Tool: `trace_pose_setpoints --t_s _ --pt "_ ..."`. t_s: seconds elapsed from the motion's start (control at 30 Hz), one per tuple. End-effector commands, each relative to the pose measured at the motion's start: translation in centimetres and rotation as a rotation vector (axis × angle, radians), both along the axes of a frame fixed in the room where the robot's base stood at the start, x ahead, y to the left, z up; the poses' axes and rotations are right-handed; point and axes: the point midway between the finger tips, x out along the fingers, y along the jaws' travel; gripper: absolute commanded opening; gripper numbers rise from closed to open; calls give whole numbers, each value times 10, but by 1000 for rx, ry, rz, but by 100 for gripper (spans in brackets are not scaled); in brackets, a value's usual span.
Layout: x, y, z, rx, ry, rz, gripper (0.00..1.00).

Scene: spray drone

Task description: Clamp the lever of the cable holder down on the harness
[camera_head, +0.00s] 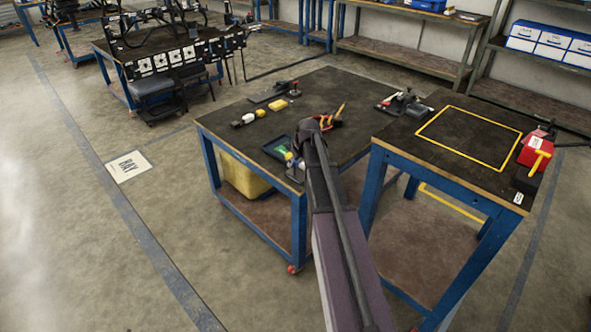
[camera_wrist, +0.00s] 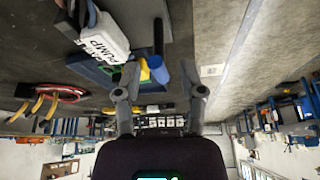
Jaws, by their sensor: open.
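My gripper (camera_wrist: 162,88) is open, its two grey fingers apart with nothing held between them. In the head view my arm reaches over the near part of the middle workbench, and the gripper is mostly hidden by my own arm. A red loop with yellow-orange pieces (camera_wrist: 48,100), possibly the harness, lies left of the fingers in the wrist view. Orange-yellow pieces (camera_head: 334,117) show beside my wrist in the head view. A dark clamp-like device with a red part (camera_head: 400,102) stands at the bench's right end. I cannot tell whether it is the cable holder; no lever is clear.
A dark tray (camera_head: 270,148) with a green item lies left of my wrist. A white block marked PUMP (camera_wrist: 105,38) shows in the wrist view. Small yellow and white pieces (camera_head: 260,112) and another dark fixture (camera_head: 270,95) lie farther back. The right table (camera_head: 450,104) has a yellow-outlined area.

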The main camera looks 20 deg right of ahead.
Motion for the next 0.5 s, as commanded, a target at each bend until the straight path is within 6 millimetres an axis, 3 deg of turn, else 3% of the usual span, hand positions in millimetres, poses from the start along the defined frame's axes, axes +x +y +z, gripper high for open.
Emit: trace_pose_setpoints --t_s 0.2,0.5 --pt "6 1 -16 0 0 1 52" --pt "9 2 -21 0 0 1 52"
